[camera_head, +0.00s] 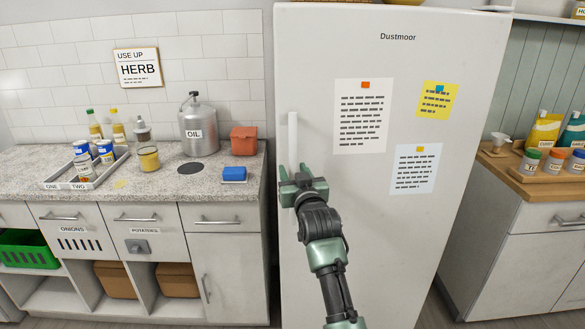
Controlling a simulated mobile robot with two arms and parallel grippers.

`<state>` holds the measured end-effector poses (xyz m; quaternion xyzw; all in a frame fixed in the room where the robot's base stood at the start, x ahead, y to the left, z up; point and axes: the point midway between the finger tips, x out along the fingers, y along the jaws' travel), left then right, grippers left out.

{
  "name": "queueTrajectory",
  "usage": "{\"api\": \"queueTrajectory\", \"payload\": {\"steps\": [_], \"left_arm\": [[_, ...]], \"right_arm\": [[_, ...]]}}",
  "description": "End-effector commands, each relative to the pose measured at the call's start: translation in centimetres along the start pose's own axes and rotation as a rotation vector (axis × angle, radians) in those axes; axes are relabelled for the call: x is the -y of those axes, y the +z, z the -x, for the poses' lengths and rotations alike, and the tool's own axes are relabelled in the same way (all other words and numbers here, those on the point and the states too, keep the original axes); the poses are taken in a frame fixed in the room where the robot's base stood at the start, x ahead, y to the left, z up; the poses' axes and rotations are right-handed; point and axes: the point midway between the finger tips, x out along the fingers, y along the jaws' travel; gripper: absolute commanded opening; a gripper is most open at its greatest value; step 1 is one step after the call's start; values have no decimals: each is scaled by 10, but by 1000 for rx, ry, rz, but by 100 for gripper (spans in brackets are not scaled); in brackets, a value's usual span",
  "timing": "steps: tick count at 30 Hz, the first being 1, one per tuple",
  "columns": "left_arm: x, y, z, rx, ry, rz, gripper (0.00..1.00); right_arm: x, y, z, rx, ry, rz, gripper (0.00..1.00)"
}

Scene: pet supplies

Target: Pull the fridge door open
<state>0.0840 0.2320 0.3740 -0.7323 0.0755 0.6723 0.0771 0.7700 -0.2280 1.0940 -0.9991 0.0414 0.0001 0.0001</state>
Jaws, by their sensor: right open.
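The white fridge (402,234) labelled "Dustmoor" stands upright in the middle of the view, and its door looks closed. Its vertical white handle (292,138) runs along the door's left edge. My right gripper (297,172) is open at the lower part of the handle, with its fingers about the handle's lower end. The gripper body hides that end, and I cannot tell whether the fingers touch it. My left gripper is not in view.
Notes hang on the fridge door, such as a large white sheet (360,133). A speckled counter (208,168) with an oil can (198,130) and a blue block (234,174) adjoins at left. A wooden counter (502,158) with jars stands at right.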

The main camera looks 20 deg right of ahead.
Motion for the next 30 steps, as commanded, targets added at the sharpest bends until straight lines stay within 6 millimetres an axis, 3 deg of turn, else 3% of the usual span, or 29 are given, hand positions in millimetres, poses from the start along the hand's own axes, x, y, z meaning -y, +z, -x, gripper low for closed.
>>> {"api": "queueTrajectory", "payload": {"steps": [4,13,14,18,30], "left_arm": [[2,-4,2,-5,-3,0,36],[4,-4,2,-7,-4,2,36],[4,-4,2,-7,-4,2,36],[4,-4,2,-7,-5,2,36],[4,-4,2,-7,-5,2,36]], "right_arm": [[0,0,-12,0,1,0,41],[0,1,-15,1,0,0,41],[0,1,-15,1,0,0,39],[0,1,-15,1,0,0,0],[0,1,-15,1,0,1,0]]}}
